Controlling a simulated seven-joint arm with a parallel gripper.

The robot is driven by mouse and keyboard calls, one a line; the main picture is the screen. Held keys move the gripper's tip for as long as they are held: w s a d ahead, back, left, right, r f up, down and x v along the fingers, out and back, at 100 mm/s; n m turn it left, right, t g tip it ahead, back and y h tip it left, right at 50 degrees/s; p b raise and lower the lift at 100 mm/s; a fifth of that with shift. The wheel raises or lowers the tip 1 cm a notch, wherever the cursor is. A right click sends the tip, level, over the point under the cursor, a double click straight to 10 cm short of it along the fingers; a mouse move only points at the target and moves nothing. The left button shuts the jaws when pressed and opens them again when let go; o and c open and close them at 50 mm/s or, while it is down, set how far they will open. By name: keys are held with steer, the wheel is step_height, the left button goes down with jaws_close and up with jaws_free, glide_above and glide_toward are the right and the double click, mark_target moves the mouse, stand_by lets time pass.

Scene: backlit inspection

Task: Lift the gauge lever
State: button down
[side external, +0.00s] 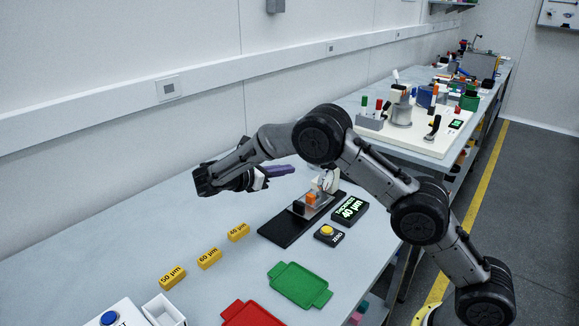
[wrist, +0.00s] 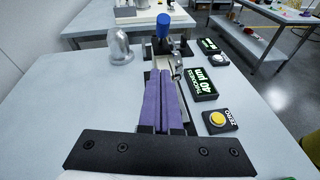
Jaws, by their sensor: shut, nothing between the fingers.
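The thickness gauge stands on a long black base (side external: 276,231) in the side view, with an orange block (side external: 311,198) on it. In the wrist view a metal part of the gauge (wrist: 177,66) shows just past my fingertips. A blue knob (wrist: 163,24) rises behind it; I cannot tell if it belongs to the lever. My gripper (side external: 292,169) has purple fingers, shut and empty, held above the bench beside the gauge. In the wrist view the closed fingers (wrist: 163,75) cover part of the base. The lever itself is not clearly visible.
A readout (side external: 349,209) shows 40 µm beside a yellow-buttoned zero box (side external: 327,233). Several yellow labelled blocks (side external: 209,258) lie nearer the camera, with green (side external: 299,285) and red (side external: 254,315) trays. A clear dome (wrist: 120,48) stands left of the gauge.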

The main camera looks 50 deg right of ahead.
steer(key=x, duration=0.8)
steer(key=shift+s+d, duration=0.15)
steer(key=shift+d, duration=0.05)
steer(key=shift+s+d+r, duration=0.15)
steer(key=shift+d+r, duration=0.35)
steer(key=shift+d, duration=0.2)
steer(key=shift+s+d+r, duration=0.15)
steer(key=shift+d+r, duration=0.35)
steer(key=shift+d, duration=0.25)
